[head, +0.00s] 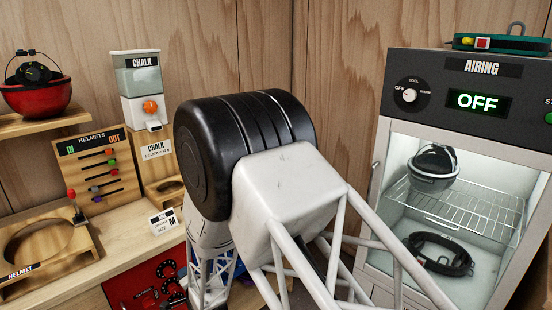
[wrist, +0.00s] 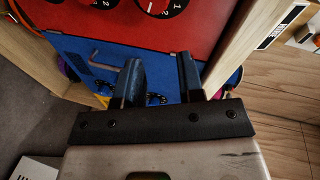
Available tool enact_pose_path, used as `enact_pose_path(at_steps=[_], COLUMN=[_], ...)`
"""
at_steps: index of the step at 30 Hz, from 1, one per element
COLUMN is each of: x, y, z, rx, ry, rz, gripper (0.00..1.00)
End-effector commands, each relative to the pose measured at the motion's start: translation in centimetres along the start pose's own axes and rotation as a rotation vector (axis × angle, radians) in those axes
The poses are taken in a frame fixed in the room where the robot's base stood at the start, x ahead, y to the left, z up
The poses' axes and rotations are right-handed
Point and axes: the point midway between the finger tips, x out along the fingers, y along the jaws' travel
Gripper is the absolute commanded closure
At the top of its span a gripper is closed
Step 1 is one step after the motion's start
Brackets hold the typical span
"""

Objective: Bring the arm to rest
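My gripper (wrist: 160,80) shows in the wrist view with its two dark fingers spread apart and nothing between them. Beyond the fingers are a blue panel and, above it, a red panel with dark round dials. In the head view my arm fills the middle, and the gripper itself is hidden behind it. The gripper hangs low, near the front of the bench.
The bench on the left holds a helmet stand (head: 80,236), a HELMETS board (head: 97,170) and a chalk dispenser (head: 142,82). A red helmet (head: 36,98) sits on a shelf. The AIRING cabinet (head: 478,68) stands right, reading OFF, with a helmet (head: 433,168) and dark gear (head: 440,254) inside.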

Motion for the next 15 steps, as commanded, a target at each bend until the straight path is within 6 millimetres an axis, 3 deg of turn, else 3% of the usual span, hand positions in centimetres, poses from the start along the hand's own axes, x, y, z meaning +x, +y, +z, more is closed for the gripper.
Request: enact_pose_path(at_steps=[3, 8, 15], x=[-1.5, -4.1, -9.4], y=[-2.4, -4.8, -7.9], z=[-3.8, -8.4, -14.6], rx=[-0.061, -0.144, -0.258], ry=[0.021, 0.034, 0.033], rz=[0.064, 0.161, 0.307], gripper=[0.65, 0.65, 0.65])
